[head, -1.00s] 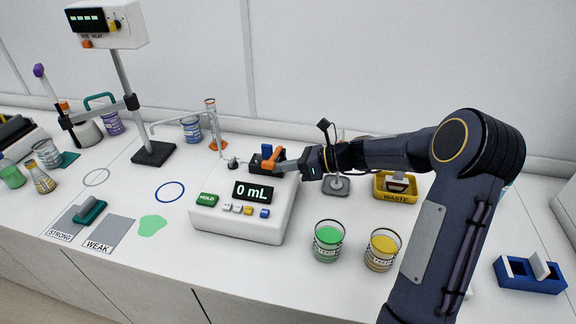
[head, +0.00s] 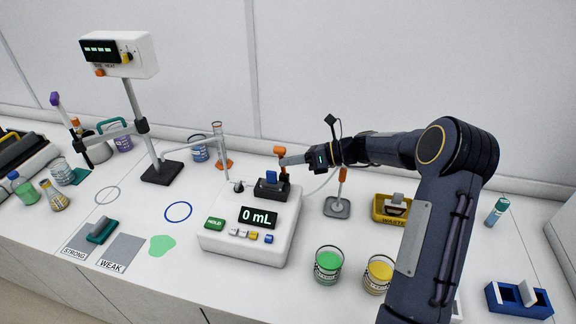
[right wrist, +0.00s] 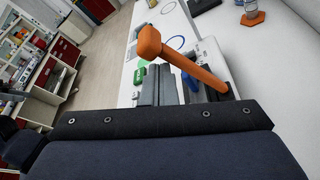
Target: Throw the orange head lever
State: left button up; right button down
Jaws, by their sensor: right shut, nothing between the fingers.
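The orange head lever (head: 281,150) stands roughly upright on its black mount at the back of the white dosing unit (head: 240,243), whose display reads 0 mL. In the right wrist view the lever's orange head (right wrist: 149,42) and shaft rise above the fingertips. My right gripper (head: 284,161) is shut and empty, reaching in from the right, its tips at the lever's shaft just below the head. In the right wrist view its fingers (right wrist: 160,84) are together beside the lever; contact is not clear. My left gripper is not in view.
A blue block (head: 270,178) sits beside the lever on the mount. A stand with an orange handle (head: 342,176) is just right of the unit. Green (head: 328,268) and yellow (head: 378,276) beakers stand in front, and a yellow waste tray (head: 384,217) behind them.

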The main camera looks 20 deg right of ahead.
jog(key=w+d+m, duration=0.1)
jog(key=w+d+m+y, duration=0.1)
jog(key=w, duration=0.1)
jog(key=w+d+r+m+g+y, duration=0.1)
jog(key=m, duration=0.1)
jog(key=shift+w+d+r, duration=0.1)
jog(key=shift+w+d, duration=0.1)
jog(key=shift+w, duration=0.05)
jog(key=shift+d+r, duration=0.1)
jog(key=shift+r, duration=0.05)
dwell(0.5)
jog(key=shift+d, duration=0.1)
jog(key=b+v, duration=0.2)
jog(key=v, duration=0.5)
jog(key=shift+s+d, duration=0.2)
